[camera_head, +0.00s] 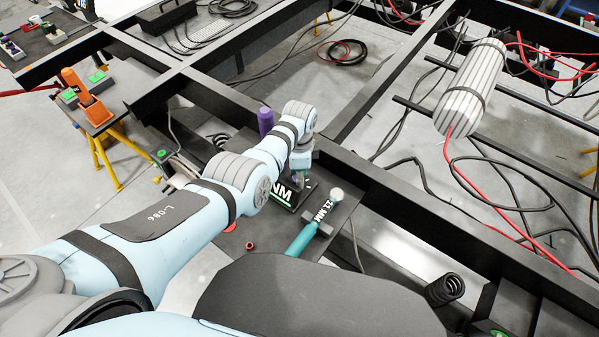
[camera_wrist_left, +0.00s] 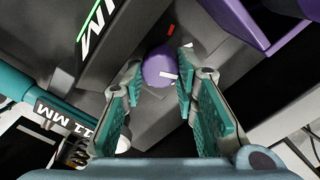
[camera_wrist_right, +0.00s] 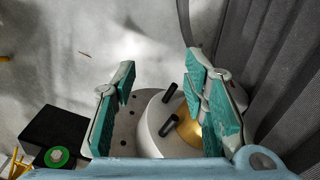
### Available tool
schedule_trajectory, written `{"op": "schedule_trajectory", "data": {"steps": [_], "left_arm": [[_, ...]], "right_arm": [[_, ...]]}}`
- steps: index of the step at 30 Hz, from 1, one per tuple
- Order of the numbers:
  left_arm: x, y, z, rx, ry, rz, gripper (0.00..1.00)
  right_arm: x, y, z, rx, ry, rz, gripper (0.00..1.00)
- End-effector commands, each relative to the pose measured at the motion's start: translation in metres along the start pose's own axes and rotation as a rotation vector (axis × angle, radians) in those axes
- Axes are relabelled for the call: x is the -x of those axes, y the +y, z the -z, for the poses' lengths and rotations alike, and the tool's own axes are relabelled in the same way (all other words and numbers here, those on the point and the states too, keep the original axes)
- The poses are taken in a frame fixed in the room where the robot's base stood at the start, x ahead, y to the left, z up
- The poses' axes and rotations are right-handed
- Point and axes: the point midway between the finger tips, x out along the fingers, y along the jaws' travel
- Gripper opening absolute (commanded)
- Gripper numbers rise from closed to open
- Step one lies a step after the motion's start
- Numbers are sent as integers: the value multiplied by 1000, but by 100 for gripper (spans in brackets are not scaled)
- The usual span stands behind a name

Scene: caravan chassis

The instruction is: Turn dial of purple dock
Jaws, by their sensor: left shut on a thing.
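The dial (camera_wrist_left: 158,64) is a round purple knob with a white mark, on a dark grey dock (camera_wrist_left: 125,40) in the left wrist view. A small red mark lies on the dock beyond it. My left gripper (camera_wrist_left: 160,72) is shut on the dial, one teal-padded finger at each side. In the head view my left wrist hides most of the dial and dock. A purple upright part (camera_head: 265,122) stands behind the wrist; a purple piece (camera_wrist_left: 245,25) shows at the upper right of the left wrist view. My right gripper (camera_wrist_right: 158,88) is open with nothing between its fingertips.
A teal-handled tool (camera_head: 303,236) lies beside the dock, near an "11 MM" label. Black chassis beams (camera_head: 385,200) surround the work spot. An orange tool (camera_head: 86,97) stands at the left. A striped cylinder (camera_head: 470,88) and loose cables lie at the right.

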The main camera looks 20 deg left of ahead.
Motion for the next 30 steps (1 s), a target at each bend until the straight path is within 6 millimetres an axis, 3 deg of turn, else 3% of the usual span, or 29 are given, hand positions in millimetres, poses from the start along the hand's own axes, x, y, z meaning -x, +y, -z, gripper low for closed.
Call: {"op": "schedule_trajectory", "data": {"steps": [21, 22, 24, 25, 30], "left_arm": [[0, 0, 0, -90, 1, 1, 0], [0, 0, 0, -90, 1, 1, 32], [0, 0, 0, -90, 1, 1, 43], [0, 0, 0, -90, 1, 1, 47], [0, 1, 0, -89, 0, -3, 47]], "right_arm": [[3, 1, 0, 0, 0, -1, 40], [3, 1, 0, 0, 0, -1, 40], [3, 1, 0, 0, 0, -1, 40], [3, 1, 0, 0, 0, -1, 40], [3, 1, 0, 0, 0, -1, 40]]}}
